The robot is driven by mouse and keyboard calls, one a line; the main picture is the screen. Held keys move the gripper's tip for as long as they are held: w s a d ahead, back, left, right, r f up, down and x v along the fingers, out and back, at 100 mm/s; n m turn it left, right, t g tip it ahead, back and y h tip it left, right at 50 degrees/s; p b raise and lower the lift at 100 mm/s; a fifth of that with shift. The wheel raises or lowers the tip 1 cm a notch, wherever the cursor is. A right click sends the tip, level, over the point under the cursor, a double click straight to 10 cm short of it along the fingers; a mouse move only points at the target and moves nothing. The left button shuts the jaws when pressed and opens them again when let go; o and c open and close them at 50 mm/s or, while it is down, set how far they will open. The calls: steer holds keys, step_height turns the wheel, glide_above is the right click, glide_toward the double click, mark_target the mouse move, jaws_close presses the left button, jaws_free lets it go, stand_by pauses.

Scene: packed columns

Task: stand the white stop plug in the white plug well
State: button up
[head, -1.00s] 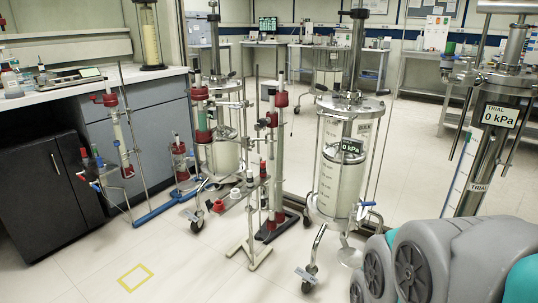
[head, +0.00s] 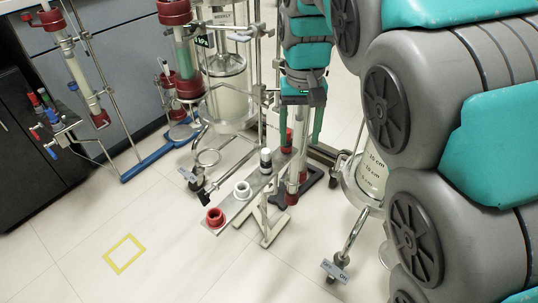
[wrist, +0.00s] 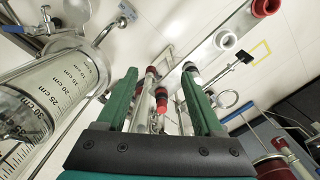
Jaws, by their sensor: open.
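The white stop plug (head: 265,153), a small white cylinder with a dark band, stands at the far end of a narrow metal rack. The wrist view shows it too (wrist: 190,67), just past the tip of the right finger. The white plug well (head: 242,188) is a white ring-shaped cup mid-rack; in the wrist view it (wrist: 226,40) is up and right of the plug, its mouth empty. My gripper (head: 300,146) points down, open, right of the plug, near a red-capped column. In the wrist view nothing is gripped between its fingers (wrist: 158,78).
A red well (head: 215,217) sits at the rack's near end. A red-capped tube (head: 292,188) stands close under my fingers. A clear graduated column (head: 372,175) is to the right, and glass columns stand behind. Floor at front left is clear, with a yellow taped square (head: 125,254).

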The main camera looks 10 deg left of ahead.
steer(key=n, duration=0.1)
glide_above(266, 151)
steer(key=shift+w+a+f+b, duration=0.2)
steer(key=shift+w+f+b, duration=0.1)
steer(key=shift+w+f, duration=0.05)
steer(key=shift+f, duration=1.2)
steer(key=f, duration=0.4)
steer(key=shift+s+d+p, duration=0.25)
steer(key=shift+s+p, duration=0.05)
steer(key=shift+s, duration=0.05)
steer(key=shift+w+f, duration=0.1)
steer(key=shift+f, duration=0.45)
steer(key=shift+a, duration=0.1)
jaws_close()
